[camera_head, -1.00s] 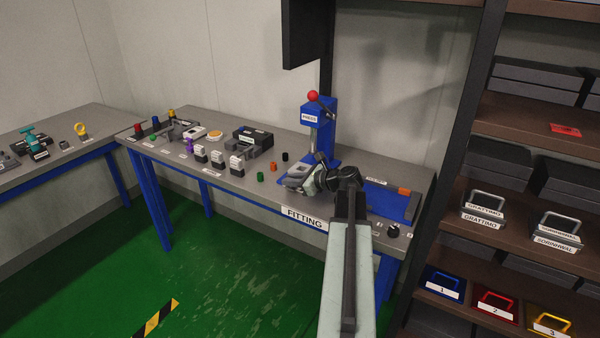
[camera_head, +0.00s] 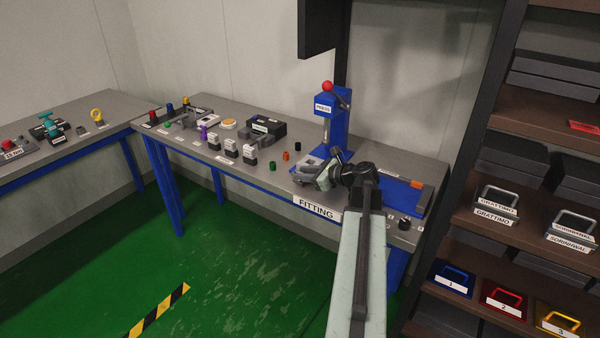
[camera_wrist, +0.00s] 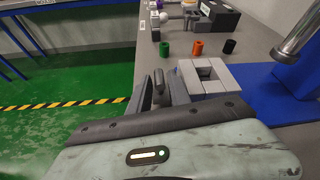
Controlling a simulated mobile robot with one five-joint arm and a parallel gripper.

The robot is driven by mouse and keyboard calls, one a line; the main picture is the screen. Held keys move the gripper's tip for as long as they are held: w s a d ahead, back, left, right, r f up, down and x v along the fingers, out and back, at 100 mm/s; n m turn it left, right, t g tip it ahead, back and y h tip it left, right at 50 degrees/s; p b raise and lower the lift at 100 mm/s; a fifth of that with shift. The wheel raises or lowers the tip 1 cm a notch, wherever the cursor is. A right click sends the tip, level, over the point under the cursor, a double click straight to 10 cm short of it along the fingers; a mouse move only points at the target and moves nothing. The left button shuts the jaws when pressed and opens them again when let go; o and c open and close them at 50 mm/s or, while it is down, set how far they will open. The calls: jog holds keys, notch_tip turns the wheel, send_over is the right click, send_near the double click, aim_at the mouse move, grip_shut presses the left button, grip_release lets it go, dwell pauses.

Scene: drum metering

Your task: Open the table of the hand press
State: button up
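The hand press (camera_head: 327,119) is a blue column with a red ball on top, on the bench's right half. Its table in the wrist view is a light grey block (camera_wrist: 228,80) with a square opening, lying at the edge of the blue base (camera_wrist: 268,92). My gripper (camera_head: 322,178) is low at the front of the press and partly covers the table in the head view. In the wrist view my gripper (camera_wrist: 163,92) has its dark fingers apart, left of the block. A small grey upright piece (camera_wrist: 158,80) shows between them; contact cannot be told.
Green (camera_wrist: 165,49), orange (camera_wrist: 198,47) and black (camera_wrist: 230,46) small cylinders stand behind the press table. The steel ram (camera_wrist: 300,35) is at the upper right. Labelled blocks stand left on the bench. A shelf rack (camera_head: 500,150) stands at the right.

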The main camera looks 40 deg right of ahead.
jog(key=p+v, duration=0.1)
jog(key=v, duration=0.5)
jog(key=shift+p, duration=0.3)
jog(key=shift+w, duration=0.1)
